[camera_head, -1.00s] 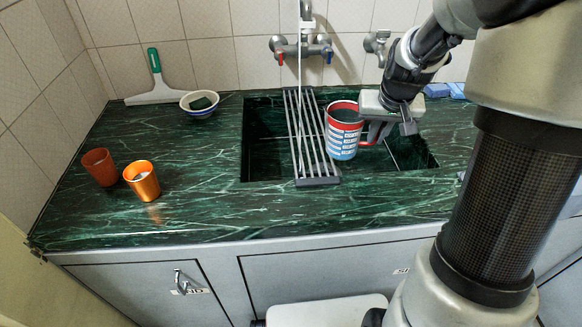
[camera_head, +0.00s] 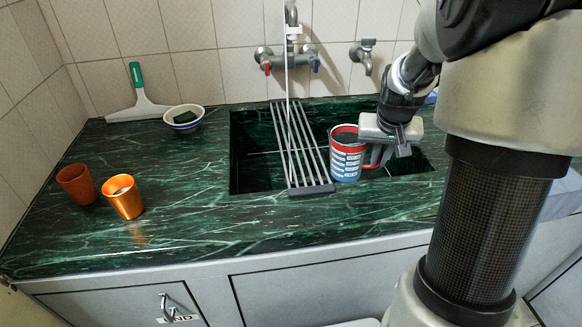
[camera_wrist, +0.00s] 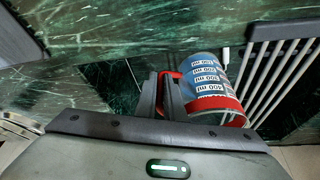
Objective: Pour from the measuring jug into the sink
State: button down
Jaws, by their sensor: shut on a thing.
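The measuring jug (camera_head: 347,158) is red-rimmed with blue and white markings and a red handle. It is upright in the head view, at the sink opening just right of the rack. My gripper (camera_head: 383,150) is shut on its handle from the right. The wrist view shows the jug (camera_wrist: 208,88) beside my gripper (camera_wrist: 168,92), whose fingers close around the red handle. The sink (camera_head: 250,150) is a dark rectangular basin in the green marble counter. What is inside the jug is hard to make out.
A metal rack (camera_head: 300,150) lies across the sink's middle, close to the jug. A tap (camera_head: 290,58) is on the tiled wall behind. Two cups, brown (camera_head: 77,184) and orange (camera_head: 123,197), a bowl (camera_head: 184,117) and a squeegee (camera_head: 140,100) stand left on the counter.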

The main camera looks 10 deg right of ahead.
jog(key=r+h, duration=0.1)
jog(key=w+a+r+g+h+p, duration=0.1)
jog(key=r, duration=0.1)
jog(key=a+r+h+p, duration=0.1)
jog(key=r, duration=0.1)
jog(key=shift+w+a+r+n+g, duration=0.1)
jog(key=shift+w+r+n+g, duration=0.15)
jog(key=shift+n+g, duration=0.05)
jog(key=w+a+r+n+g+h+p, duration=0.1)
jog(key=w+a+r+g+h+p, duration=0.1)
jog(key=a+r+h+p, duration=0.1)
jog(key=shift+w+a+g+h+p, duration=0.35)
jog(key=shift+a+h+p, duration=0.2)
jog(key=shift+a+h, duration=0.5)
jog(key=shift+w+r+h, duration=0.1)
jog(key=shift+h, duration=0.25)
jog(key=shift+w+a+r+n+h+p, duration=0.25)
jog(key=shift+a+r+n+h+p, duration=0.2)
jog(key=shift+p, duration=0.3)
jog(key=shift+w+a+r+g+h+p, duration=0.15)
jog(key=shift+a+r+g+h+p, duration=0.1)
jog(key=shift+r+h+p, duration=0.15)
